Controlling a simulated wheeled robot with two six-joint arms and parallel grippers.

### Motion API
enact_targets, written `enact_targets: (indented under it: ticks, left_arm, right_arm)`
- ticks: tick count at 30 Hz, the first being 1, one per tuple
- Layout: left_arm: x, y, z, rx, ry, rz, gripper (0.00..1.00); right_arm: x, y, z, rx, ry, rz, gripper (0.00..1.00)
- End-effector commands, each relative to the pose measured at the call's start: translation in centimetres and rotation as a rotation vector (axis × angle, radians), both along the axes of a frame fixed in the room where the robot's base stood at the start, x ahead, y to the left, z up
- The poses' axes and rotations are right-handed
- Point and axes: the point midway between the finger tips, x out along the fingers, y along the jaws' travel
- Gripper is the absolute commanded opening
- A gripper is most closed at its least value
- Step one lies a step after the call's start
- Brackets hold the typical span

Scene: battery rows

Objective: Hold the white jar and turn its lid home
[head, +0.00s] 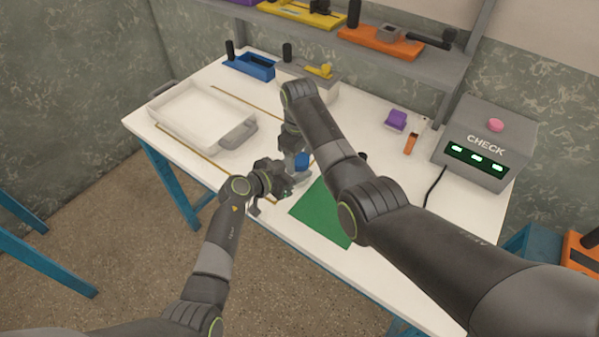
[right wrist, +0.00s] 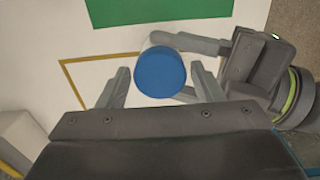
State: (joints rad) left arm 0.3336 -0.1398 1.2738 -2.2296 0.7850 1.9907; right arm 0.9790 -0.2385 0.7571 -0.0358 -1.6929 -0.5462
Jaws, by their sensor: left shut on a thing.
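The blue lid (head: 302,160) is at the middle of the table, and it also shows from above in the right wrist view (right wrist: 160,72). The white jar (head: 300,177) is mostly hidden under the lid and by my grippers. My left gripper (head: 287,181) comes in from the side, shut on the jar; its fingers reach to both sides below the lid in the right wrist view. My right gripper (right wrist: 161,88) is open above the lid, with one finger to each side and gaps between. I cannot tell how far the lid is screwed on.
A green mat (head: 322,212) lies beside the jar. A white tray (head: 200,115) stands at the left. A grey CHECK box (head: 488,145) with a pink button, a purple block (head: 396,121) and an orange item (head: 411,144) are at the right. A shelf crosses the back.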

Motion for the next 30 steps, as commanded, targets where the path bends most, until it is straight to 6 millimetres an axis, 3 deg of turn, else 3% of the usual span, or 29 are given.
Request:
enact_targets:
  ticks: [1, 9, 14, 24, 30]
  left_arm:
    - [0.00, 0.00, -0.01, 0.000, 0.000, 0.000, 0.00]
    - [-0.01, 0.00, -0.01, 0.000, 0.000, 0.000, 0.00]
    - [-0.01, 0.00, -0.01, 0.000, 0.000, 0.000, 0.00]
    - [-0.01, 0.00, -0.02, 0.000, 0.000, 0.000, 0.00]
    - [-0.01, 0.00, -0.02, 0.000, 0.000, 0.000, 0.00]
  right_arm:
    - [-0.01, 0.01, 0.01, 0.000, 0.000, 0.000, 0.53]
    - [-0.01, 0.01, 0.02, 0.000, 0.000, 0.000, 0.21]
    - [-0.01, 0.01, 0.02, 0.000, 0.000, -0.041, 0.21]
    - [-0.02, 0.04, 0.01, 0.000, 0.001, -0.470, 0.21]
    - [-0.02, 0.05, 0.01, 0.000, 0.000, -0.584, 0.21]
